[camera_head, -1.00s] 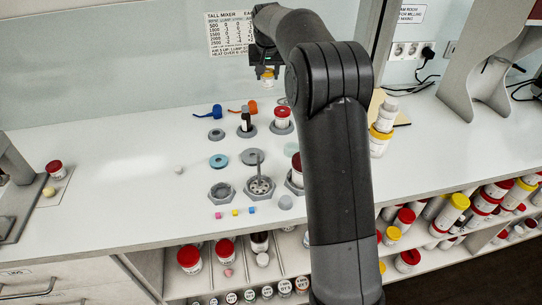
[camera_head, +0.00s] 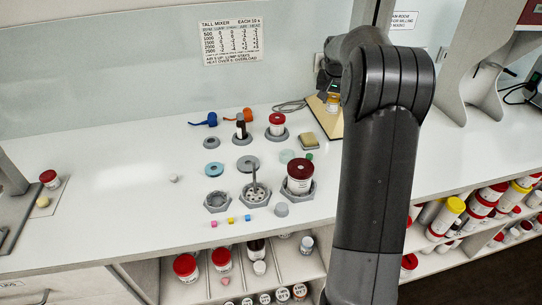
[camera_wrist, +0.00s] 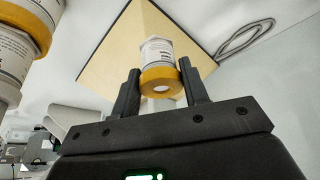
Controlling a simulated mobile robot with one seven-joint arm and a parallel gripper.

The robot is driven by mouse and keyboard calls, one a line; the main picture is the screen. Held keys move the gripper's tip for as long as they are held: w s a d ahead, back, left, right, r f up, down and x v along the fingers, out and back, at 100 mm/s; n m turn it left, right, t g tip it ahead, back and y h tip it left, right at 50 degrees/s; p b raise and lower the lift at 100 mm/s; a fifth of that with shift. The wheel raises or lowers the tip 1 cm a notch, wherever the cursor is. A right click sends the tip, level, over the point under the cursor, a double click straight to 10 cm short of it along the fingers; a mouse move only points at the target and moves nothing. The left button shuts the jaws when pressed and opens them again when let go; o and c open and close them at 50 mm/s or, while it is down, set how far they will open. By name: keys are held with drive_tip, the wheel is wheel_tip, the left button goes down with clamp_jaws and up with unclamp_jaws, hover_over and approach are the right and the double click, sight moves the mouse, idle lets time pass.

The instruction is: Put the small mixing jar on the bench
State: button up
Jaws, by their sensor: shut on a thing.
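The small mixing jar, white with a yellow end (camera_wrist: 161,82), is held between the two fingers of my gripper (camera_wrist: 160,76) in the wrist view. The jar is over or in front of a tan board (camera_wrist: 110,50), which also shows in the head view (camera_head: 323,119). I cannot tell whether the jar touches the board.
Large yellow-banded jars (camera_wrist: 22,35) stand close at the left of the wrist view. A coiled grey cable (camera_head: 290,106) lies beside the board. A sponge-like block (camera_head: 309,142), red-lidded jars (camera_head: 300,178) and grey holders stand left of my arm. The bench's left middle is mostly clear.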

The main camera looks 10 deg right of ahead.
drive_tip(key=w+a+f, duration=0.4)
drive_tip(key=w+a, duration=0.1)
drive_tip(key=w+a+f, duration=0.2)
drive_tip(key=a+f, duration=0.1)
drive_tip(key=shift+w+a, duration=0.25)
drive_tip(key=shift+w, duration=0.1)
drive_tip(key=shift+f, duration=2.05)
drive_tip(key=o, duration=0.9)
drive_tip(key=shift+f, duration=0.15)
drive_tip(key=shift+o, duration=0.3)
